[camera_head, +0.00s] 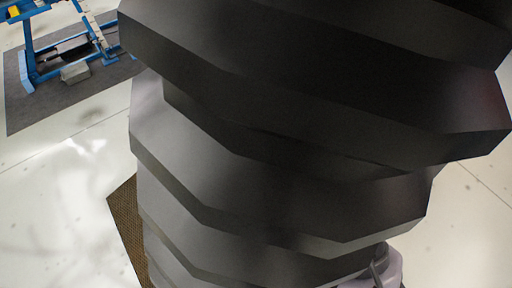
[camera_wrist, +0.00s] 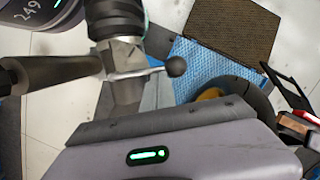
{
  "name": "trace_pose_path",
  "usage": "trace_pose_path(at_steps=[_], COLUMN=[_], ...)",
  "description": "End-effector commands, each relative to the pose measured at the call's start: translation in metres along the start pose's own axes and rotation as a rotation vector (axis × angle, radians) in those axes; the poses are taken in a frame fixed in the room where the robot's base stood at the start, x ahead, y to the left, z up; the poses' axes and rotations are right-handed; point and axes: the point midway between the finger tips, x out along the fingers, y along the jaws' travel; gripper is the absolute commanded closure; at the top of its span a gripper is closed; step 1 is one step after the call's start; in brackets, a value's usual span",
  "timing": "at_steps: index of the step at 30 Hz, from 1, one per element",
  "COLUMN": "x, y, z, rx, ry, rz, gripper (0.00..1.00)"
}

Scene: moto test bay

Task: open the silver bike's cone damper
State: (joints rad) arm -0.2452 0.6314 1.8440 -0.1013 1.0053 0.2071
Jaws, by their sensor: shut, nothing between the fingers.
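In the wrist view a thin metal lever with a dark ball knob (camera_wrist: 175,66) sticks out to the right from a grey angular fitting (camera_wrist: 122,55). The fitting sits below a black ribbed round piece (camera_wrist: 115,17). It looks like a damper with its handle, but I cannot tell for certain, nor whether it is open. I cannot make out the silver bike. I see no gripper fingers in either view, so where my gripper is relative to the lever cannot be told. The head view is mostly blocked by a large black ribbed body (camera_head: 300,110).
A blue lift frame (camera_head: 62,50) stands on a dark mat (camera_head: 25,110) at the far upper left. A brown mat (camera_wrist: 235,28) and a blue textured pad (camera_wrist: 205,68) lie on the pale floor. A red and black object (camera_wrist: 300,125) is at right. Open floor (camera_head: 60,200) shows at left.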

Motion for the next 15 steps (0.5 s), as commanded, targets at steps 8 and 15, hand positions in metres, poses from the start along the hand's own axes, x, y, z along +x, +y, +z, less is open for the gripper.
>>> trace_pose_path(at_steps=[8, 15], x=[0.0005, 0.0012], y=[-0.0013, -0.0022], z=[0.0039, 0.0082], rx=[-0.046, -0.099], ry=[0.000, -0.001], rz=[0.011, 0.023], gripper=[1.00, 1.00])
